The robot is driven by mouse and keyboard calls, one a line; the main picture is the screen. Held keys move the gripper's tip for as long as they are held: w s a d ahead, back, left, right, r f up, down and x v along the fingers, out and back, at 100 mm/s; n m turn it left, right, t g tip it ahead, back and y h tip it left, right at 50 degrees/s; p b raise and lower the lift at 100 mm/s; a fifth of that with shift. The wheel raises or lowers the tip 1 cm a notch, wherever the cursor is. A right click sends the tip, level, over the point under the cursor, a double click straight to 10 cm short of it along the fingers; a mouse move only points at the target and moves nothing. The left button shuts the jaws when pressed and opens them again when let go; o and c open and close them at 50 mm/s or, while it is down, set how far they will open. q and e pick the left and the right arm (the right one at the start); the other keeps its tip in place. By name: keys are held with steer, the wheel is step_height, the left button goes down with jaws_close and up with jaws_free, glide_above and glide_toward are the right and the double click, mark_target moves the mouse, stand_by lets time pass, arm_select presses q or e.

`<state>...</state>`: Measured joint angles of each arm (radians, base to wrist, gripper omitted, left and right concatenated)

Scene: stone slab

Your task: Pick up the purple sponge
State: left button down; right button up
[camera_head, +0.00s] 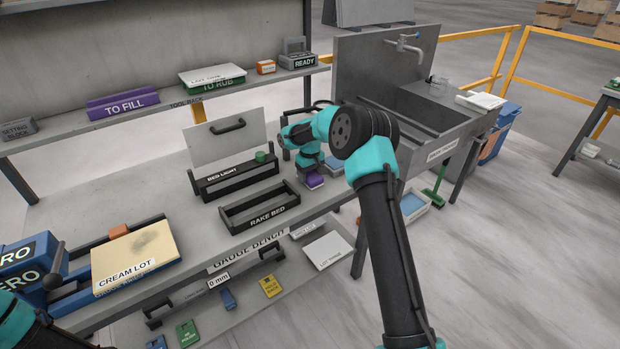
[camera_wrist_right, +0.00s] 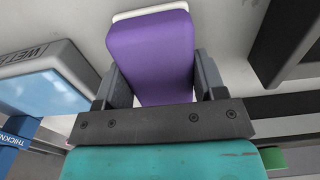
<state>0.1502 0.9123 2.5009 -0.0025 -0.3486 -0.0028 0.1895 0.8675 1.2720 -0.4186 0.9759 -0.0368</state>
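In the right wrist view the sponge (camera_wrist_right: 152,55) fills the space between the two dark fingers of my right gripper (camera_wrist_right: 163,85). A finger lies against each side of it, and its pale edge shows at the far end. Whether it is clear of the bench cannot be told. Part of my left arm shows at the lower left corner of the head view; its gripper is out of view.
A tray with a light blue surface (camera_wrist_right: 45,80) lies close left of the sponge in the wrist view. The black RAKE BED tray (camera_head: 262,222) and the BED LIGHT panel (camera_head: 225,145) stand left of my right gripper. The sink (camera_head: 420,105) stands to the right.

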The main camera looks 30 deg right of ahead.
mark_target(310, 173)
steer(key=c, duration=0.3)
step_height(310, 173, up, 10)
steer(key=shift+r, duration=0.1)
stand_by(0.6)
